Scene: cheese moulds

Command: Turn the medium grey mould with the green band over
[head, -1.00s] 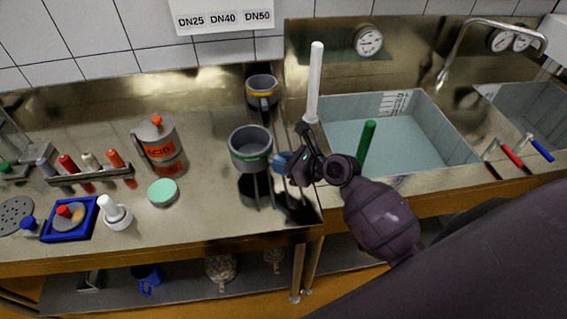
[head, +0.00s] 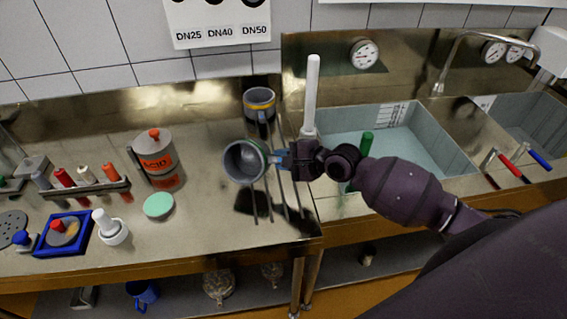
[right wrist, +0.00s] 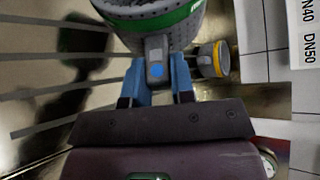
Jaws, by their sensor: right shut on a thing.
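The medium grey mould with the green band (head: 243,161) is held above the steel counter in the head view, tilted so that its open mouth faces partly toward the camera. My right gripper (head: 282,160) is shut on the mould's handle from the right. In the right wrist view the mould (right wrist: 150,8) shows its perforated wall and green band, and the blue fingers of the right gripper (right wrist: 160,75) close on its grey handle. My left gripper is not in view.
A grey mould with a yellow band (head: 259,103) stands behind on the counter (head: 200,215). A white upright rod (head: 311,95) is close behind my gripper. The sink (head: 400,140) is to the right. An acid can (head: 155,158) and a mint-green disc (head: 159,205) are to the left.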

